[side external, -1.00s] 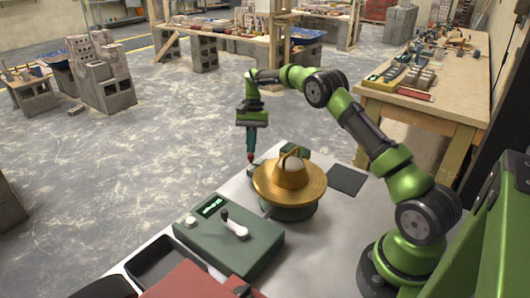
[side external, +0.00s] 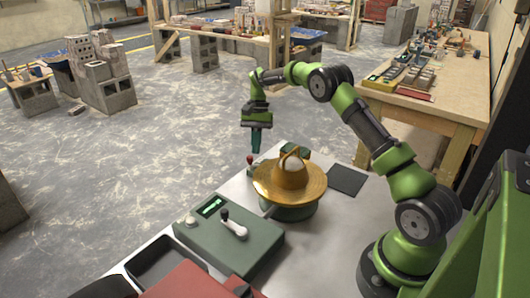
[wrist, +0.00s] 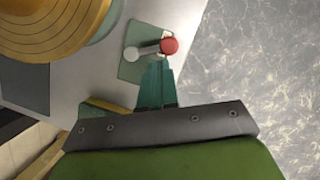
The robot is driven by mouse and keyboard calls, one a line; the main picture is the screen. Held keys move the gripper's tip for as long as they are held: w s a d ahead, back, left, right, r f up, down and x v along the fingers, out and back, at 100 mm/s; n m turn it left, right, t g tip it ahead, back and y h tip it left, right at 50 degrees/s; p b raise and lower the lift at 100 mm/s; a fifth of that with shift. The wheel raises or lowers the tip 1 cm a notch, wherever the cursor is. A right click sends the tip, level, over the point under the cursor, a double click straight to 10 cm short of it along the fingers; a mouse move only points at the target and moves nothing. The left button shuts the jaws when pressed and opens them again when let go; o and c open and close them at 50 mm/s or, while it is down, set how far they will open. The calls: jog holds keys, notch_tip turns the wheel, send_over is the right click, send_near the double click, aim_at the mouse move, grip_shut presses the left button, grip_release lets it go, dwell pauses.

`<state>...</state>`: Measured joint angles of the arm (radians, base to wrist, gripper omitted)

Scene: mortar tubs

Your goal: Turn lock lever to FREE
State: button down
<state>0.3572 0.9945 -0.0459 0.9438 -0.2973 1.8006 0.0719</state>
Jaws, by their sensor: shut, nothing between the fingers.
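A lever with a red knob (wrist: 169,46) and a pale arm sits on a small green plate (wrist: 133,68) at the table's edge, beside the brass bowl. In the wrist view its arm runs from a white pivot to the knob at the right. The red knob also shows in the side view (side external: 249,158). No FREE marking is readable. My gripper (side external: 256,151) is shut and empty, pointing down above and close to the lever. In the wrist view the gripper tips (wrist: 157,64) appear just below the knob; I see no clear contact.
The brass bowl (side external: 267,186) on a green base stands close to the lever. A green box (side external: 225,243) with a lit display and another, black-knobbed lever (side external: 232,226) stands nearer the camera. A dark square mat (side external: 346,179) lies right of the bowl. Open floor lies beyond the table edge.

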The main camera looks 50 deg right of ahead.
jog(key=shift+r, duration=0.15)
jog(key=v, duration=0.7)
jog(key=shift+r, duration=0.15)
jog(key=s+a+r+n+t+h, duration=0.1)
jog(key=s+a+r+n+t, duration=0.3)
jog(key=s+a, duration=0.6)
jog(key=s+a+r+n+t, duration=0.4)
jog(key=s+a+r, duration=0.3)
jog(key=s, duration=1)
jog(key=a+t, duration=0.1)
jog(key=a, duration=0.2)
jog(key=shift+s+a+r+h, duration=0.25)
jog(key=shift+s+a+h, duration=0.05)
jog(key=shift+h, duration=0.1)
